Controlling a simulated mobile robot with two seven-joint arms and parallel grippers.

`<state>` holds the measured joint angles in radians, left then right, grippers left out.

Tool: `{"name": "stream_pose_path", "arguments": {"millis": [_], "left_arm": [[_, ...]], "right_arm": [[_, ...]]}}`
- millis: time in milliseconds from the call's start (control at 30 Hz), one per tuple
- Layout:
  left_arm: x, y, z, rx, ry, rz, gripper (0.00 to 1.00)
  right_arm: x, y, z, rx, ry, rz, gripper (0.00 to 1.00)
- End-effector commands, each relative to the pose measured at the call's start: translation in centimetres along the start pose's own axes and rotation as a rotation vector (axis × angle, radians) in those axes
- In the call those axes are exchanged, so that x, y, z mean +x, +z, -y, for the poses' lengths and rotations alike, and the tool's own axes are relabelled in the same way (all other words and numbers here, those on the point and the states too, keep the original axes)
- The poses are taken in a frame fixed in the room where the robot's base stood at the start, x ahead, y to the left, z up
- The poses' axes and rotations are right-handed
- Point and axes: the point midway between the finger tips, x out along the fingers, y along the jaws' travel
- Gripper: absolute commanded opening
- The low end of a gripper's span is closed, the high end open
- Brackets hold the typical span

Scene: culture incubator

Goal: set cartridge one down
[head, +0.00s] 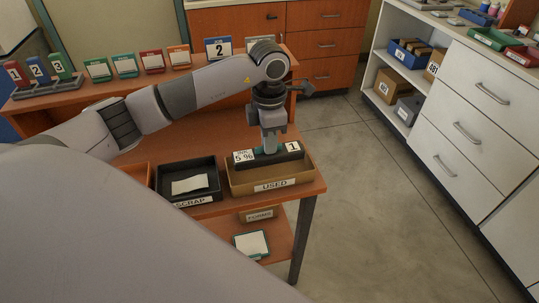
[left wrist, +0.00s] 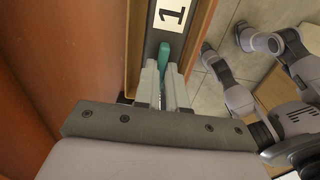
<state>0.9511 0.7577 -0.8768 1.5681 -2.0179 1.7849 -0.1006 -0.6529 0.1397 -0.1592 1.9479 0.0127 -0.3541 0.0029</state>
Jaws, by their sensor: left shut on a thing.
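Cartridge one (head: 281,156) is a long black block with a white "1" label at its right end, a second white printed label at its left end and a teal grip on top. My left gripper (head: 270,146) points down from above and is shut on the teal grip. The block is at the tan tray marked USED (head: 262,187), within its outline; I cannot tell whether it touches the tray floor. In the left wrist view the fingers (left wrist: 163,78) close around the teal grip, with the "1" label beyond. My right gripper is in neither view.
A black SCRAP tray (head: 190,168) with a pale sheet stands left of the USED tray. A FORMS box (head: 260,214) is on the shelf below. A number 2 card (head: 218,48) stands at the back. Open floor lies to the right, before white drawers (head: 470,133).

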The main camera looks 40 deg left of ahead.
Motion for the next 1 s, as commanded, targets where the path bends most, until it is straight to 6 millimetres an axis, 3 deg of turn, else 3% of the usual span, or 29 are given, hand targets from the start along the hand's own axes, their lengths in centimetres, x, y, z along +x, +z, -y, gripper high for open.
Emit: {"name": "stream_pose_path", "arguments": {"millis": [233,467,833,867,900,1000], "left_arm": [[1.7,0.1,0.0,-0.001,0.0,0.001,0.0],[5.0,0.0,0.0,0.0,-0.002,0.0,0.0],[5.6,0.1,0.0,0.0,0.001,0.002,0.0],[5.5,0.1,0.0,0.0,0.0,0.001,0.2],[5.5,0.0,0.0,0.0,0.0,0.001,0.33],[5.5,0.0,0.0,0.0,0.0,0.001,0.36]], "right_arm": [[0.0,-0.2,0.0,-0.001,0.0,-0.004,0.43],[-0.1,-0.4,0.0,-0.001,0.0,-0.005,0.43],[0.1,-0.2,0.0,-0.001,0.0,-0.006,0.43],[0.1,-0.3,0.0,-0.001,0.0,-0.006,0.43],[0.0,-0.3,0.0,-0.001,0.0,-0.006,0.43],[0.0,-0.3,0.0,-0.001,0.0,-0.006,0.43]]}}
